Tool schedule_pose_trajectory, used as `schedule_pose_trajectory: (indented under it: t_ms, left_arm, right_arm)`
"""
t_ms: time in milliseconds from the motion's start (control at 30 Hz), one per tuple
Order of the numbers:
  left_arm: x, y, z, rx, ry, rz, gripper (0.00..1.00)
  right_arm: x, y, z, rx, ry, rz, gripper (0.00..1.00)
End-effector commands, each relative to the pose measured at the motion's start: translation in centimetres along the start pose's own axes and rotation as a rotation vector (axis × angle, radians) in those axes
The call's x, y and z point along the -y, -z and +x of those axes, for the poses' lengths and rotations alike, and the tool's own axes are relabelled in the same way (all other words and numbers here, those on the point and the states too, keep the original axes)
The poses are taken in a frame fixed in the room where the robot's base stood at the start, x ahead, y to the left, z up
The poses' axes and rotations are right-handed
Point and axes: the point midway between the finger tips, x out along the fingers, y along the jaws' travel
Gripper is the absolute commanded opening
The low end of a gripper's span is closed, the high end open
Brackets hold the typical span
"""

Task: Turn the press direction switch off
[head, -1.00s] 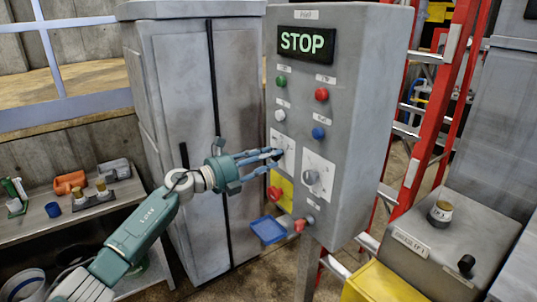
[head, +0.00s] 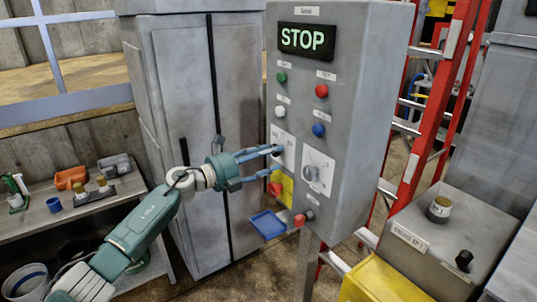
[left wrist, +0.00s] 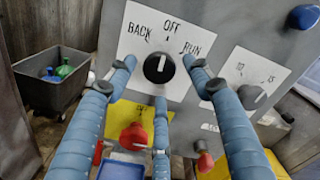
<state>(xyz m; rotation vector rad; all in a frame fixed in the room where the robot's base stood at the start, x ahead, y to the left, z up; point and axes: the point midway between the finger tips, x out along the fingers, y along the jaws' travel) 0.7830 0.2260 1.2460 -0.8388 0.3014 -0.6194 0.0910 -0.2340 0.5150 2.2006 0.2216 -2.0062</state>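The press direction switch is a black knob (left wrist: 158,68) on a white plate (left wrist: 140,45) marked BACK, OFF and RUN. Its white mark points up, roughly toward OFF. In the head view the plate (head: 289,142) is on the left of the grey control panel's front, and the knob is partly behind a fingertip. My left gripper (head: 275,164) is in front of it. Its blue fingers (left wrist: 160,80) are spread left, right and below the knob, apart from it and empty. My right gripper is not in view.
The grey panel (head: 355,120) shows STOP on its display (head: 306,41). Below the switch is a red button (head: 275,189) on a yellow plate; a second knob (head: 311,174) is to the right. A red ladder (head: 445,110) stands at right, a shelf (head: 28,232) at left.

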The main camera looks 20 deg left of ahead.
Motion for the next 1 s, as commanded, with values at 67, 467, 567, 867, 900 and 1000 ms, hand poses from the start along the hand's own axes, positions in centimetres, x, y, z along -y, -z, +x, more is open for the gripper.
schedule_pose_trajectory:
  t_ms: [67,467,567,867,900,1000]
  left_arm:
    - [0.2,-0.2,0.0,0.004,0.002,0.001,0.51]
    - [0.1,-0.4,-3.5,0.007,-0.001,0.003,0.51]
    - [0.0,-0.3,-5.7,0.005,-0.002,0.003,0.51]
    - [0.0,-0.1,-10.9,0.003,0.0,0.0,0.51]
    - [0.1,-0.1,-11.3,0.003,0.001,0.0,0.51]
    - [0.1,-0.1,-11.9,0.003,0.001,0.001,0.51]
  right_arm:
    - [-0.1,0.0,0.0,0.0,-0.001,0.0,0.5]
    - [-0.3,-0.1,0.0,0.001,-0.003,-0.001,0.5]
    - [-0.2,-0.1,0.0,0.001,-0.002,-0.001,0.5]
    - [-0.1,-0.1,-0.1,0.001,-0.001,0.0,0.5]
    - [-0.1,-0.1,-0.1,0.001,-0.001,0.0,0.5]
    - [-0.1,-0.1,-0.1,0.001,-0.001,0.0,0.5]
